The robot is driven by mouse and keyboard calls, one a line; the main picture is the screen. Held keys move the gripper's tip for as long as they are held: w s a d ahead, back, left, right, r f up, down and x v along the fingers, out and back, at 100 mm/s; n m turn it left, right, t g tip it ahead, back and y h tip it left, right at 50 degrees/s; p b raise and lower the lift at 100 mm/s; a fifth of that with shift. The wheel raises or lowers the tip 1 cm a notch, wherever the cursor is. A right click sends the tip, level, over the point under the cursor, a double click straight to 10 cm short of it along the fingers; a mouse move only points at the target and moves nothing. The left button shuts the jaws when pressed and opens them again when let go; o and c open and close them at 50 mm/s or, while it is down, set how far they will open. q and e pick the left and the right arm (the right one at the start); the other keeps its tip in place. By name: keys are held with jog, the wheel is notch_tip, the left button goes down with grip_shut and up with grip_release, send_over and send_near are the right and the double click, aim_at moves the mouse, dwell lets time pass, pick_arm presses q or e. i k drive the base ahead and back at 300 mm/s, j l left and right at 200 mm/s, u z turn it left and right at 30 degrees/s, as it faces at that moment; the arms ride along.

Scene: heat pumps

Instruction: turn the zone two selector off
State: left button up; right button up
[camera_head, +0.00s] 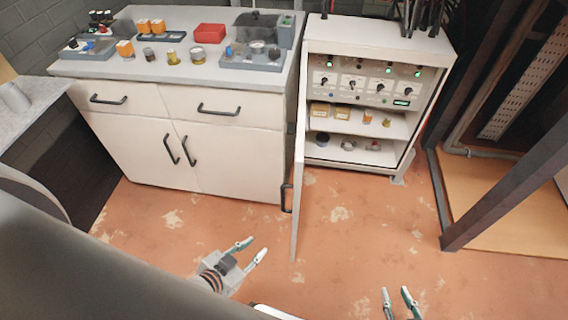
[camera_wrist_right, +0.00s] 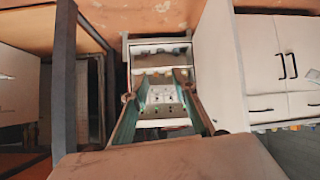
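The white control cabinet (camera_head: 432,50) stands at the back right with its door (camera_head: 299,180) swung open. Its panel (camera_head: 340,72) carries a row of dark selector knobs with lamps above, several lit green. The second knob from the left (camera_head: 351,85) may be the zone two selector; the labels are too small to read. My right gripper (camera_head: 396,290) is open and empty, low in front of the cabinet. In the right wrist view, the panel (camera_wrist_right: 162,97) shows upside down beyond the open fingers. My left gripper (camera_head: 254,249) is open and empty, left of the door.
A white cupboard (camera_head: 135,150) left of the cabinet holds parts and a red bin (camera_head: 209,33) on top. Small parts sit on the cabinet's lower shelves (camera_head: 395,127). A dark metal frame (camera_head: 490,190) stands at right. The floor (camera_head: 350,230) before the cabinet is clear.

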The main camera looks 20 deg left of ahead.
aim_at(408, 90)
jog(key=i+j, duration=0.1)
jog(key=j, duration=0.4)
jog(key=j+z, duration=0.1)
jog(key=j, duration=0.4)
jog(key=i+j, duration=0.4)
jog(key=i+z, duration=0.05)
jog(key=i, duration=0.05)
